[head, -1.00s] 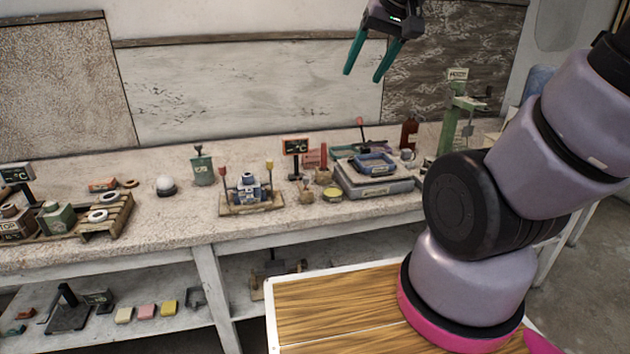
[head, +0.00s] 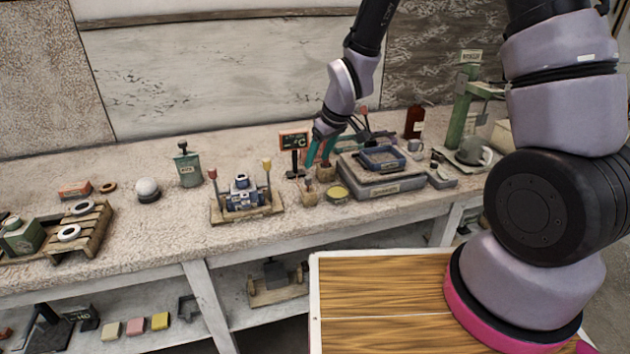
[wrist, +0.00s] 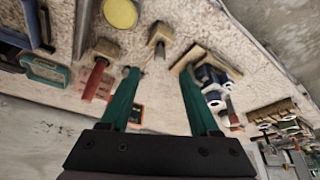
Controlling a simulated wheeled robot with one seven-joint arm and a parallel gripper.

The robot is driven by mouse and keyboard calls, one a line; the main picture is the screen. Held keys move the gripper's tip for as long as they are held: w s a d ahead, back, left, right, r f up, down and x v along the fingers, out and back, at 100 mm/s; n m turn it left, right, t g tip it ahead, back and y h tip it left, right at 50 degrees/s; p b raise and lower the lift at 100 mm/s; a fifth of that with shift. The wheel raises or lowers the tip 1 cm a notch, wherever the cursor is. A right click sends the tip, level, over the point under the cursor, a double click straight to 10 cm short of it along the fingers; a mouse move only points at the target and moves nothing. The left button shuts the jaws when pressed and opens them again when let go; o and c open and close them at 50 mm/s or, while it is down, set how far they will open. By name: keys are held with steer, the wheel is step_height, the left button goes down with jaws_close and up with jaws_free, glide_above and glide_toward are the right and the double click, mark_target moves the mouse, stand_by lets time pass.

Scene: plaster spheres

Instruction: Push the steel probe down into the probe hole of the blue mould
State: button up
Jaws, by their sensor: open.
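The blue mould (head: 243,197) stands on a wooden base on the bench, between a red-topped and a yellow-topped rod. In the wrist view the mould (wrist: 210,76) is beside the right finger. A small wooden block (head: 309,195) stands to its right; a short grey piece rises from it, perhaps the steel probe (wrist: 159,50), too small to be sure. My gripper (head: 321,153) points down over the bench, behind and slightly right of this block. Its teal fingers are apart, with nothing held between them in the wrist view (wrist: 158,78). The probe hole cannot be made out.
Another wooden block (head: 326,173) with a red piece stands close to my fingers. A small sign (head: 294,142) stands to their left. A yellow round tin (head: 337,193) and a grey slab with a blue tray (head: 382,158) lie to the right.

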mark_target(309, 178)
steer(key=x, duration=1)
steer(key=shift+w+a, duration=0.1)
steer(key=shift+w, duration=0.05)
steer(key=shift+c, duration=0.4)
jaws_close()
